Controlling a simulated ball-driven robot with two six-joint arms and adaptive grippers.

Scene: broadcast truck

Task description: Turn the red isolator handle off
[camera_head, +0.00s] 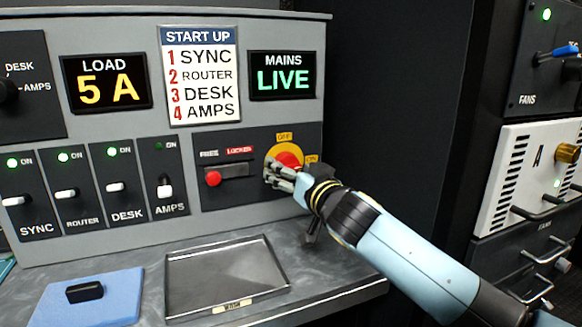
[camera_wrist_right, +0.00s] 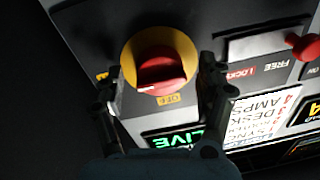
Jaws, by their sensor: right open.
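The red isolator handle (camera_head: 289,159) sits on a yellow disc on the dark panel, with an OFF label above and an ON label at right. In the wrist view the handle (camera_wrist_right: 162,71) lies between the fingers of my right gripper (camera_wrist_right: 160,86), which is open with a gap on both sides. In the head view my right gripper (camera_head: 280,175) is in front of the disc's lower part and hides some of it. The handle's exact angle is hard to tell. The mains display (camera_head: 283,77) reads LIVE. My left gripper is not in view.
A red slider knob (camera_head: 213,178) sits at the FREE end, left of LOCKED. The load display (camera_head: 107,82) reads 5 A. SYNC, ROUTER and DESK lamps are green; the AMPS lamp is dim. A tray (camera_head: 176,312) and a blue mat (camera_head: 55,310) lie below. A rack (camera_head: 515,180) stands right.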

